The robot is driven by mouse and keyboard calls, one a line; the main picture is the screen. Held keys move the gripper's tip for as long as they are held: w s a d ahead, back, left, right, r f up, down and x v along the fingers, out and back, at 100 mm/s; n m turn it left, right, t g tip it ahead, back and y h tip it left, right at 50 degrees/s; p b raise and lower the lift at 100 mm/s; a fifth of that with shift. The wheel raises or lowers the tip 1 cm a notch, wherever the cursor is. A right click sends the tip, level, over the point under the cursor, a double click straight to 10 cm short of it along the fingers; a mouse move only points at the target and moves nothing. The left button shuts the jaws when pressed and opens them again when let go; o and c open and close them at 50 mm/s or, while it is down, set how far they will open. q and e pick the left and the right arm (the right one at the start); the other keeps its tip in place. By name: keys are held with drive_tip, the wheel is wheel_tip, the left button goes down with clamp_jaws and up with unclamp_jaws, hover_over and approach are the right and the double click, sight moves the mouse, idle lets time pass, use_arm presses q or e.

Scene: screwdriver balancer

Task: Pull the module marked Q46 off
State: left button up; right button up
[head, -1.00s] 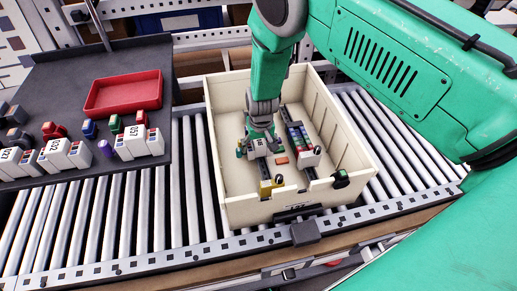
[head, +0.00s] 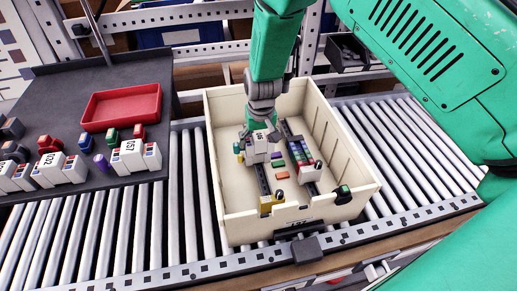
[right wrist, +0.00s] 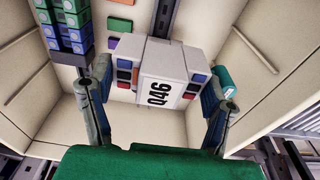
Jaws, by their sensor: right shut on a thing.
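The grey-white module marked Q46 (right wrist: 165,88) is between the two fingers of my right gripper (right wrist: 156,88) in the right wrist view. Its label and small dark, red and blue blocks face the camera. In the head view, my right gripper (head: 260,130) is shut on this module (head: 261,150) inside the cream bin (head: 232,215). The module is over the dark left rail (head: 263,182) and looks raised from it, though its underside is hidden. My left gripper is not in view.
A second rail with colored modules (head: 297,150) runs on the right. Loose flat pieces, one orange (head: 282,176), lie between the rails. Bin walls stand close around. A dark table (head: 60,100) at left holds a red tray (head: 120,104) and several modules.

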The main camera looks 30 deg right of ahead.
sight(259, 134)
drive_tip(key=shift+r, duration=0.45)
wheel_tip(259, 134, up, 6)
drive_tip(key=p, duration=0.4)
drive_tip(key=shift+p, duration=0.4)
drive_tip(key=shift+r+p, duration=0.5)
drive_tip(key=shift+r, duration=0.55)
drive_tip(key=shift+f, duration=0.1)
